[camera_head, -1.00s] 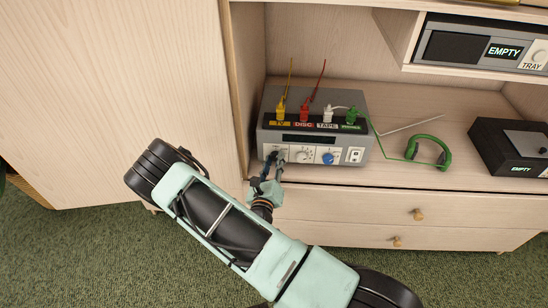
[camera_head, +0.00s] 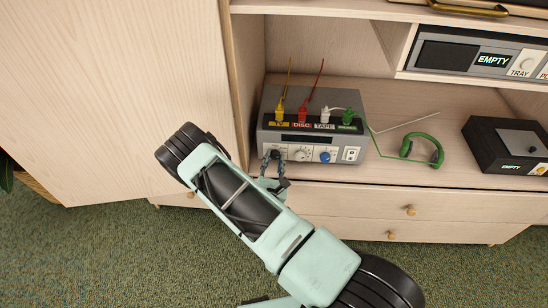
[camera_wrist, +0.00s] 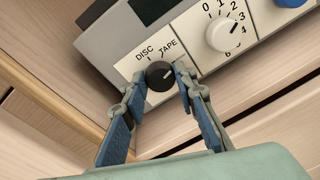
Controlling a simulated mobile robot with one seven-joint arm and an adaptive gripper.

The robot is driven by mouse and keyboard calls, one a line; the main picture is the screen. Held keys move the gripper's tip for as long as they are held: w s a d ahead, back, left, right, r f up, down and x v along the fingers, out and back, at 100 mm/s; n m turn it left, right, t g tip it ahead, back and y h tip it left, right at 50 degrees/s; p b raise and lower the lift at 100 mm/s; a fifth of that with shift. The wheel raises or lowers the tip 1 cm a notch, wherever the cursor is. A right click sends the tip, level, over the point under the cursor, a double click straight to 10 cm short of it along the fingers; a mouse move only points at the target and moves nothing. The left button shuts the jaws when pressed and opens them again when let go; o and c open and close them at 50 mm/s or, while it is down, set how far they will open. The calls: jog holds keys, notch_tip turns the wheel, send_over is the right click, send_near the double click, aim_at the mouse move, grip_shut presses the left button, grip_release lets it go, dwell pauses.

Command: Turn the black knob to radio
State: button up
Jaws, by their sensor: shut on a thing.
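The black knob (camera_wrist: 158,75) is on the front panel of a grey switch box (camera_head: 268,147), at its left end. The wrist view shows DISC and TAPE labels above it; no radio label is visible. Its white mark points right and slightly up in that view, past TAPE. My gripper (camera_wrist: 160,80) is shut on the knob, one finger on each side. In the head view my gripper (camera_head: 274,162) reaches the panel from below and partly hides the knob.
A white numbered dial (camera_wrist: 222,34) and a blue knob (camera_head: 325,157) sit right of the black knob. Colored plugs (camera_head: 303,112) stand on the box. Green headphones (camera_head: 424,150) and a black device (camera_head: 495,143) lie to the right. Drawers (camera_head: 350,205) are below.

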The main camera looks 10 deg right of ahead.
jog(key=shift+m+p, duration=0.35)
jog(key=shift+m, duration=0.75)
jog(key=shift+y, duration=0.4)
jog(key=o, duration=1.2)
jog(key=shift+c, duration=0.2)
jog(key=shift+s, duration=0.15)
jog(key=v, duration=1.1)
jog(key=shift+s+a, duration=0.15)
jog(key=shift+s, duration=0.2)
